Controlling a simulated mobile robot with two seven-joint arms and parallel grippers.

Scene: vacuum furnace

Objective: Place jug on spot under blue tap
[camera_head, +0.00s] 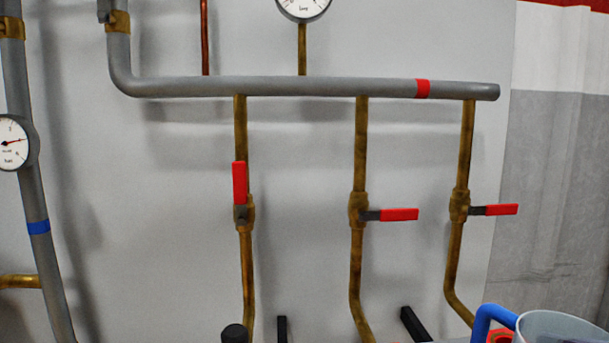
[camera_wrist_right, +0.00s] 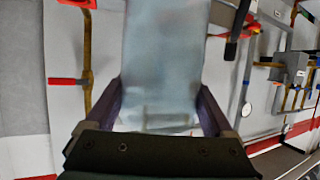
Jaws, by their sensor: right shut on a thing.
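The jug (camera_head: 560,325) shows at the bottom right of the head view, with a pale grey rim and a blue handle (camera_head: 485,318); its lower part is cut off. In the right wrist view a pale, bluish jug wall (camera_wrist_right: 162,60) fills the space between the fingers of my right gripper (camera_wrist_right: 160,105), which is shut on it. My left gripper is in neither view. No blue tap and no marked spot can be made out. A blue band (camera_head: 38,227) marks the grey pipe at the far left.
A grey horizontal pipe (camera_head: 280,87) with a red band feeds brass drop pipes. Their valves have red handles: the left handle (camera_head: 239,182) is upright, the middle (camera_head: 399,214) and right (camera_head: 494,209) are level. Black bar ends (camera_head: 415,325) stick up at the bottom.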

